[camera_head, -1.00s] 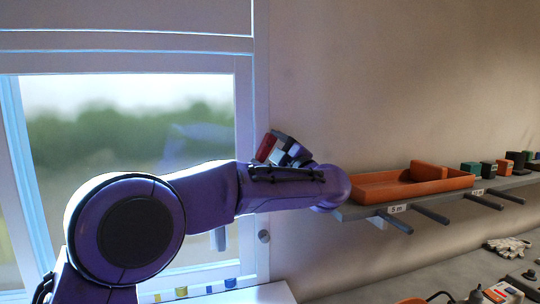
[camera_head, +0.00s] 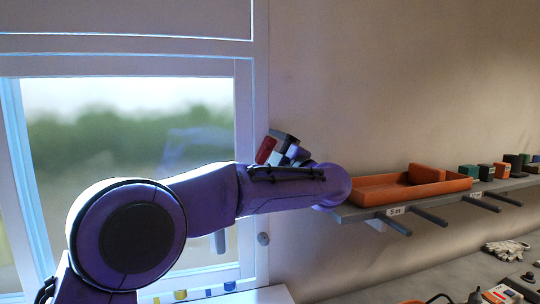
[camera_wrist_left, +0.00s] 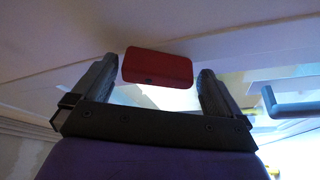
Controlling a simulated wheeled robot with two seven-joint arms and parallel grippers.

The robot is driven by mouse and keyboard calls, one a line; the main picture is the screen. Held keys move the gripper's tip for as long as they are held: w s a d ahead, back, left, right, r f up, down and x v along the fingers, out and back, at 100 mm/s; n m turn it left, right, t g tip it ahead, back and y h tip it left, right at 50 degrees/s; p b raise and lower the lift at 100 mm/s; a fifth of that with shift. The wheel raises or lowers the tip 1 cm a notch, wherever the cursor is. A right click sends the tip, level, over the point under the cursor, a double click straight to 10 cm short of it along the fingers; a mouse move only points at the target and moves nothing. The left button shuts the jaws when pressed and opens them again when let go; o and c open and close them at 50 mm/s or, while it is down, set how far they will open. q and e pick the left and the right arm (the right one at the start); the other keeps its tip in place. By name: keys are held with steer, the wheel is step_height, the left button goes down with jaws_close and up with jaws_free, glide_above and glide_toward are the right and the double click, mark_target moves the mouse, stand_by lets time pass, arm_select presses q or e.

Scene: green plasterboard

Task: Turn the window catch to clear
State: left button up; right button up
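A red block-shaped part (camera_head: 265,150), which looks like the grip of the window catch, is at the right upright of the white window frame. It also shows in the left wrist view (camera_wrist_left: 158,68), ahead of the palm. My left gripper (camera_head: 287,150) is up at this part, partly hidden by its own purple arm. In the left wrist view the two dark fingers of the gripper (camera_wrist_left: 158,75) stand wide apart. The red part lies between their tips, with a narrow gap showing on each side. The catch's mount is hidden. My right gripper is in no view.
A grey handle (camera_head: 221,241) and a round knob (camera_head: 263,238) are lower on the window frame; a bar-like handle (camera_wrist_left: 295,108) shows in the wrist view. A wall shelf (camera_head: 350,212) holds an orange tray (camera_head: 385,197) and several small blocks. Gloves (camera_head: 505,247) lie on the bench below.

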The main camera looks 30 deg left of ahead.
arm_select(q)
steer(key=shift+s+d+f, duration=0.1)
steer(key=shift+d+f, duration=0.05)
steer(key=shift+d, duration=0.1)
steer(key=b+v, duration=0.3)
steer(key=v, duration=0.7)
steer(key=shift+b, duration=0.35)
